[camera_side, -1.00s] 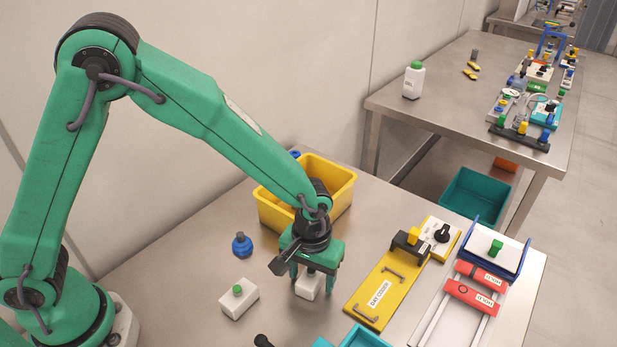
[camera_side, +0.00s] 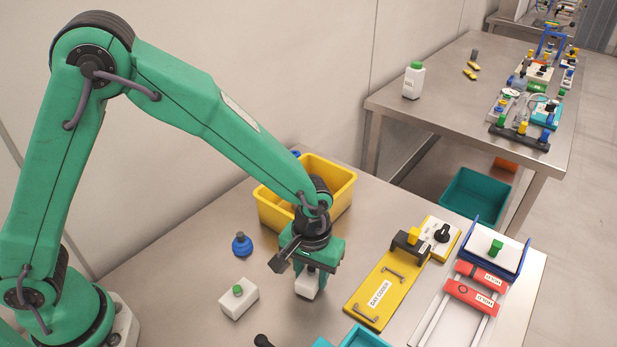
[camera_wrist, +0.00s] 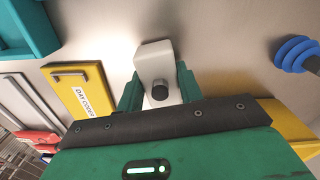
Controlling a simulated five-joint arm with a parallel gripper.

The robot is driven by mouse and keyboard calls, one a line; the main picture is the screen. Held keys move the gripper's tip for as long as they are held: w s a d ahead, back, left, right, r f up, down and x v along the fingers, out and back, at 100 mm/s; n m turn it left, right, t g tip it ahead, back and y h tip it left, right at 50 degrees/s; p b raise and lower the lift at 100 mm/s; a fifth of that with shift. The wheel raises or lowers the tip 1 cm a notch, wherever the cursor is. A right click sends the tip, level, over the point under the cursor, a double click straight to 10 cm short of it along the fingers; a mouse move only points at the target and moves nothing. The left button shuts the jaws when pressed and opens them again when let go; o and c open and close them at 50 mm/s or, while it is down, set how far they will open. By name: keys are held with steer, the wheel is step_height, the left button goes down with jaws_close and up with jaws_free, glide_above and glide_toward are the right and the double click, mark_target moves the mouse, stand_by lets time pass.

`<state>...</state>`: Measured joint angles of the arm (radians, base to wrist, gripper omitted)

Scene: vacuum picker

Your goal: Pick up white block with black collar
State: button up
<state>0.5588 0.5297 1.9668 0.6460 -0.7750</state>
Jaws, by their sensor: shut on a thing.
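The white block (camera_side: 307,287) is between the fingers of my gripper (camera_side: 309,276), at the front middle of the steel table. The wrist view shows the same white block (camera_wrist: 153,58) from above with a dark round part (camera_wrist: 160,90) on it. My green fingers (camera_wrist: 158,92) are shut on it, one on each side. The block looks upright, and its base is at or very near the table top; I cannot tell whether it touches. The side view hides its upper part behind the gripper.
A white block with a green knob (camera_side: 240,300) lies to the left, with a blue knobbed piece (camera_side: 242,246) behind it. A yellow bin (camera_side: 275,210) stands behind my gripper. A yellow plate (camera_side: 368,309) is to the right, and a teal tray (camera_side: 365,337) is in front.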

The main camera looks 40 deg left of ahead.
mark_target(311, 272)
steer(key=shift+r, duration=0.4)
steer(key=r, duration=0.3)
steer(key=shift+s+d+r, duration=0.1)
steer(key=shift+s+d, duration=0.1)
steer(key=shift+s, duration=0.1)
steer(key=s+d+r, duration=0.5)
steer(key=s+r, duration=0.1)
steer(key=s, duration=0.3)
steer(key=shift+s+r, duration=0.2)
steer(key=shift+s, duration=0.2)
